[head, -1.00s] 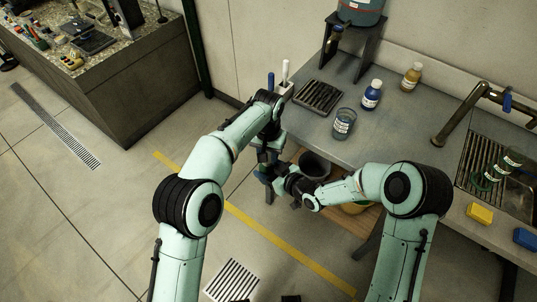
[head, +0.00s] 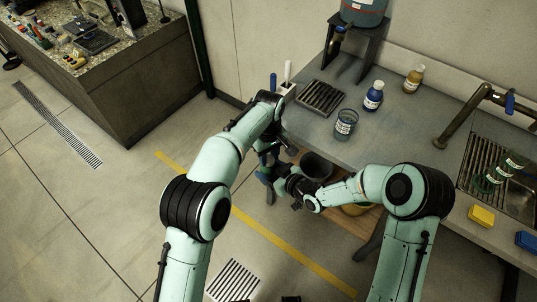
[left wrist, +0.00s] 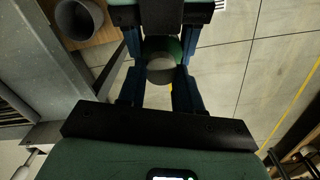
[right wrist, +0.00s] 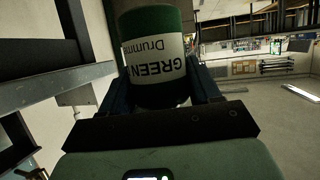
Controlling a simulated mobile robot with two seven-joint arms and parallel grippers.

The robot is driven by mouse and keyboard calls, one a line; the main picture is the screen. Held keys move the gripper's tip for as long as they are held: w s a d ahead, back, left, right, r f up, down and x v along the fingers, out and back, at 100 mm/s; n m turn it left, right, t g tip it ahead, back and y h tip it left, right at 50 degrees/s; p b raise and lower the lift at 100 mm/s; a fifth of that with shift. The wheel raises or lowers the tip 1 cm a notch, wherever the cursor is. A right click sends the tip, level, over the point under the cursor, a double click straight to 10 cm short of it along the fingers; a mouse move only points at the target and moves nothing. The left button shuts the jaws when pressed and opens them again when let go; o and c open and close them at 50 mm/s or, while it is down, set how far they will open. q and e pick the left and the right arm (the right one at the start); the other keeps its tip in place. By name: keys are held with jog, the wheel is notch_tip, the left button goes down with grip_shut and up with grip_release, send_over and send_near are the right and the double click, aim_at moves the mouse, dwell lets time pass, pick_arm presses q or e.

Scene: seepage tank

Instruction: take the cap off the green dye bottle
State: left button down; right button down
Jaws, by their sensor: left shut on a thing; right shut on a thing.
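The green dye bottle (right wrist: 158,62) fills the top of the right wrist view, with a green band and a white label reading GREEN. My right gripper (right wrist: 160,96) is shut around its body. In the left wrist view my left gripper (left wrist: 160,76) is shut on a round greyish cap (left wrist: 160,70), with green (left wrist: 172,46) showing just behind it. Whether the cap is still seated on the bottle cannot be told. In the head view my left gripper (head: 268,158) and right gripper (head: 280,182) are close together in front of the bench; the bottle is mostly hidden there.
The bench (head: 330,155) carries a glass beaker (head: 345,122), a blue bottle (head: 373,96), a yellow-brown bottle (head: 413,78) and a drain grate (head: 320,97). A dark bucket (head: 316,166) is close behind my grippers, below the bench top. Open floor lies to the left.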

pick_arm(q)
jog(key=shift+d+r, duration=0.1)
jog(key=shift+r, duration=0.15)
jog(key=shift+r, duration=0.85)
